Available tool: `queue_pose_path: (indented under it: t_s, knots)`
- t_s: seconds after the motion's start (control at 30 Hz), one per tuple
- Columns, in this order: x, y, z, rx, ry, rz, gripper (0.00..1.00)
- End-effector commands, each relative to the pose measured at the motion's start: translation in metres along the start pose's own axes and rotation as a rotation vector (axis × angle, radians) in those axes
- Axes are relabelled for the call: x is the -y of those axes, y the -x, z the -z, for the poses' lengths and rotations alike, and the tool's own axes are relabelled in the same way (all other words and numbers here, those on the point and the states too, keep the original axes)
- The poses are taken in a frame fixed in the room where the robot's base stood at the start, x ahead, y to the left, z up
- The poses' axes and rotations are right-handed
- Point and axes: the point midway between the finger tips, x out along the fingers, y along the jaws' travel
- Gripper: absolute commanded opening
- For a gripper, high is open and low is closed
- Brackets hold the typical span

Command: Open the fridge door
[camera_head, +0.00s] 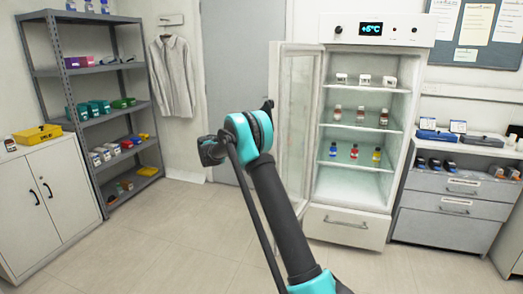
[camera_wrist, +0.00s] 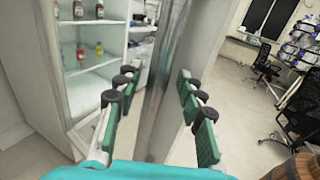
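The white fridge (camera_head: 424,30) stands at the back with a lit display, and its shelves hold small bottles and boxes. Its glass-paned door (camera_head: 298,110) stands swung open to the left, and the interior shows. In the wrist view the door (camera_wrist: 185,45) runs upright between the two fingers of my gripper (camera_wrist: 157,80). The fingers are spread, with a visible gap to the door on each side; I cannot tell whether either touches it. In the head view the gripper's fingers are not clearly visible behind my arm.
A grey shelf rack (camera_head: 97,70) and a white cabinet (camera_head: 40,205) stand at the left. A drawer unit (camera_head: 450,218) stands right of the fridge. The floor (camera_head: 150,250) in front is clear. The wrist view shows dark chairs (camera_wrist: 265,70) at the right.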

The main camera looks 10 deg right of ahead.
Motion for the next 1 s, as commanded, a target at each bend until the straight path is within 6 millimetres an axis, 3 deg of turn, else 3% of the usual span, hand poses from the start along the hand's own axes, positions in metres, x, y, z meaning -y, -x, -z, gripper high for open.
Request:
queue_pose_path:
  t_s: [0.2,0.4,1.0]
  knots:
    - [0.001,0.001,-0.042,0.0,0.0,0.0,0.39]
    - [0.001,0.001,-0.067,0.0,0.0,0.0,0.39]
    - [0.001,0.002,-0.074,0.0,0.0,-0.001,0.39]
